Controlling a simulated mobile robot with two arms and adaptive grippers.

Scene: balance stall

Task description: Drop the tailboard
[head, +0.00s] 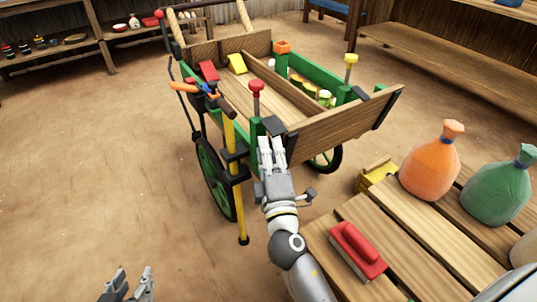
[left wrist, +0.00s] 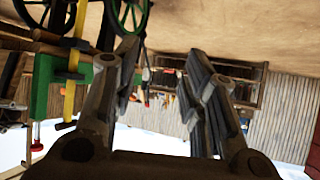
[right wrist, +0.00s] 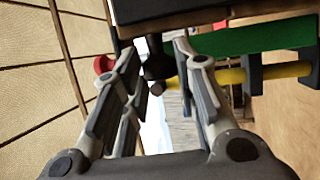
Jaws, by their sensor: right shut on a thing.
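The wooden tailboard (head: 345,125) stands raised at the near end of the green cart (head: 250,128), with dark fittings at its ends. A red-knobbed pin (head: 256,88) stands at the left corner post and a yellow-knobbed pin (head: 351,62) at the right one. My right gripper (head: 270,145) is at the tailboard's left end, shut on a small dark fitting (right wrist: 155,70) between its fingers in the right wrist view. The exact grip is partly hidden in the head view. My left gripper (head: 127,285) is open and empty, low at the left over the floor.
A slatted bench (head: 375,215) at the right carries a red brush (head: 357,250), an orange sack (head: 432,160) and a green sack (head: 500,185). A yellow prop (head: 235,195) stands beside the cart's wheel (head: 215,175). The floor at the left is clear.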

